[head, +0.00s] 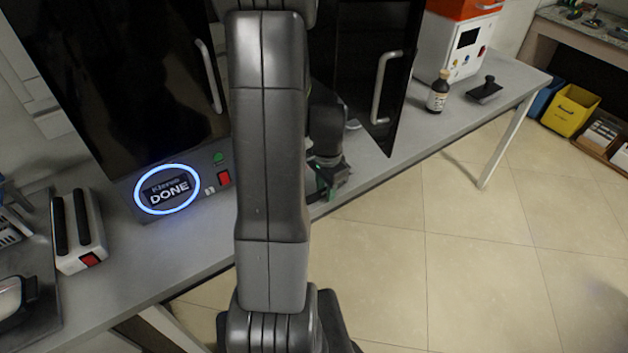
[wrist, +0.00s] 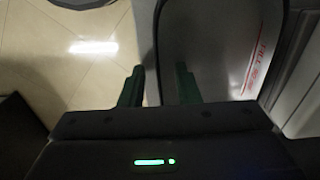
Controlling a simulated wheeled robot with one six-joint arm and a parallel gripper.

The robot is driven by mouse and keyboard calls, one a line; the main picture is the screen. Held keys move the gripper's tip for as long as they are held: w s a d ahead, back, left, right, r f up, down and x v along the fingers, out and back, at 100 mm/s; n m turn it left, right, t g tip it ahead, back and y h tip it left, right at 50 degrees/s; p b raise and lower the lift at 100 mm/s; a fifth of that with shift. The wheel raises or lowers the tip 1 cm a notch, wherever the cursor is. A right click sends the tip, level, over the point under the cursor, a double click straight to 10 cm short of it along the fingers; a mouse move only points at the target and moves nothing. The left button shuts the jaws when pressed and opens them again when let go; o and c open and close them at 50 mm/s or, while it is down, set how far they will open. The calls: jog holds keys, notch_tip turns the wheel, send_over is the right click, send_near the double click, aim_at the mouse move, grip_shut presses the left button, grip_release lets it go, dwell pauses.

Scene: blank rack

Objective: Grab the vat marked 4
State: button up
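No mark 4 is readable in either view. In the wrist view, a grey tray-like vat (wrist: 222,50) with a pale rim and a red line with red lettering fills the upper right. My gripper (wrist: 158,85) has its two green fingers apart. The vat's near-left rim appears between them, with one finger over the floor side and one over the vat's inside. I cannot tell whether they touch it. In the head view my gripper (head: 328,185) is partly hidden behind my arm, at the bench's front edge by the dark machines.
A dark-fronted machine (head: 120,75) with a lit DONE display (head: 168,189) stands left on the bench (head: 190,250). An open dark door (head: 372,60) with a handle is right of my arm. A brown bottle (head: 438,92) stands further right.

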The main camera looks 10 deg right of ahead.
grip_shut()
jog(key=shift+r, duration=0.15)
